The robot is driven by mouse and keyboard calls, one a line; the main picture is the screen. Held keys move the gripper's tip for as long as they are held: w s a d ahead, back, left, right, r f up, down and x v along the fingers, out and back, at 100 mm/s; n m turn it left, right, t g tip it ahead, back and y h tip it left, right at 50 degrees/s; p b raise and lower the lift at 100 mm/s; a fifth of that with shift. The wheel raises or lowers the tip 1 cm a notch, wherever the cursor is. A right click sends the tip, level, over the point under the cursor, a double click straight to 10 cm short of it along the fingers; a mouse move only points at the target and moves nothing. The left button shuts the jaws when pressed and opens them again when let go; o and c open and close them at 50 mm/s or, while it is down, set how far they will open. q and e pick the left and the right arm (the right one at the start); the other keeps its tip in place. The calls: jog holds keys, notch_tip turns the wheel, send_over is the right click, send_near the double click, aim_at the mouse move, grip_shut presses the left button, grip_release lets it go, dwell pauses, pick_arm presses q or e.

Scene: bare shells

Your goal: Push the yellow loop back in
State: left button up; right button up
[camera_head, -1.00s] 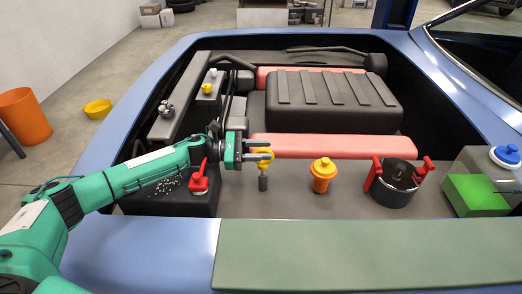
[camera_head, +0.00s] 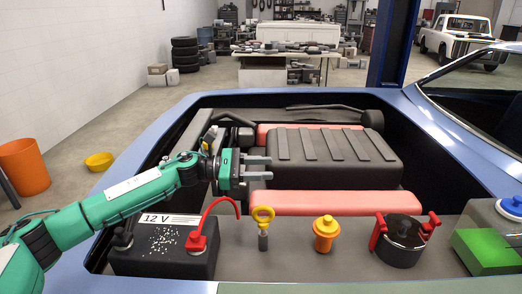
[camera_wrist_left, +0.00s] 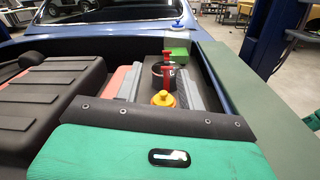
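The yellow loop (camera_head: 263,214) stands upright on a short dark tube (camera_head: 263,242) in the front ledge of the engine bay. In the head view my left gripper (camera_head: 262,168) is above and behind the loop, clear of it. Its two grey fingers are apart with nothing between them. In the left wrist view the open fingers (camera_wrist_left: 160,88) show beyond my green wrist, and I cannot make out the loop there. My right gripper is in neither view.
Left of the loop is a black 12 V battery (camera_head: 165,250) with a red clamp and cable (camera_head: 197,243). To the right are an orange-yellow cap (camera_head: 325,232), a black pot with red clips (camera_head: 398,240) and a green-filled tank (camera_head: 487,250). A black ribbed cover (camera_head: 335,155) lies behind.

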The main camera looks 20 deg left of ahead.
pick_arm(q)
notch_tip(320, 180, up, 6)
jog(key=shift+r, duration=0.25)
